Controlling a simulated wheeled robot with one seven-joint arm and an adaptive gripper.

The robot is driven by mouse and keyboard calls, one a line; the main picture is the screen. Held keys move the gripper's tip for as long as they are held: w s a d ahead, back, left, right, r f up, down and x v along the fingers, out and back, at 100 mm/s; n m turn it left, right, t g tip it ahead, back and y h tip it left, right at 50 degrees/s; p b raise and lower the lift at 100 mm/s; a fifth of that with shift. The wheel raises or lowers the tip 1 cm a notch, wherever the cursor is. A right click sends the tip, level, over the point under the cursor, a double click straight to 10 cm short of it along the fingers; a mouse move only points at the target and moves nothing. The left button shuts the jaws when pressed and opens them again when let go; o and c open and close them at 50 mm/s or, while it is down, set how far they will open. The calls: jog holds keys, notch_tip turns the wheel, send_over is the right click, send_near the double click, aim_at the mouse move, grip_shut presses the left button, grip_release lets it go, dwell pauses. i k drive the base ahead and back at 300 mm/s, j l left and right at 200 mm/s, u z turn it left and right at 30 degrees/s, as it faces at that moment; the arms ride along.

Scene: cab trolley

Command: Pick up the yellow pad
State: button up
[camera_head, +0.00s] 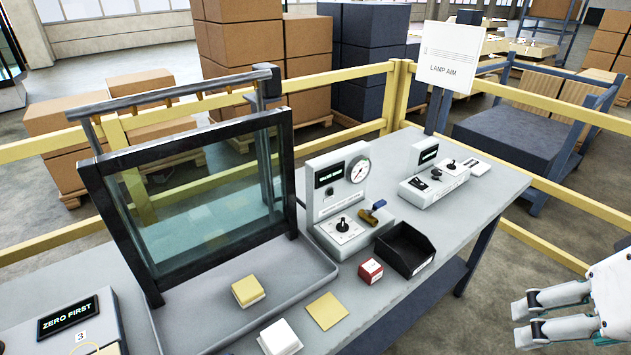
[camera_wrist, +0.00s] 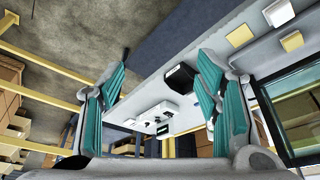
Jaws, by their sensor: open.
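A thick yellow pad (camera_head: 248,290) with a pale underside lies in the grey tray (camera_head: 305,264) below the glass panel. It also shows at the upper right of the wrist view (camera_wrist: 291,41). A thin flat yellow square (camera_head: 327,310) lies on the bench to its right; which yellow piece the task names I cannot tell for certain. The flat square is also in the wrist view (camera_wrist: 239,36). My gripper (camera_head: 522,322) is open and empty at the lower right, off the bench's edge and well apart from both yellow pieces.
A white block (camera_head: 280,338), a red box (camera_head: 370,270) and a black bin (camera_head: 405,250) stand near the yellow pieces. The black-framed glass panel (camera_head: 205,205) rises over the tray. Yellow rails run behind the bench.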

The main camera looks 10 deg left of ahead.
aim_at(247, 291)
jog(key=j+u, duration=0.1)
jog(key=u, duration=0.7)
jog(key=i+j+u, duration=0.1)
jog(key=u, duration=0.3)
jog(key=i+u, duration=0.1)
jog(key=u, duration=0.25)
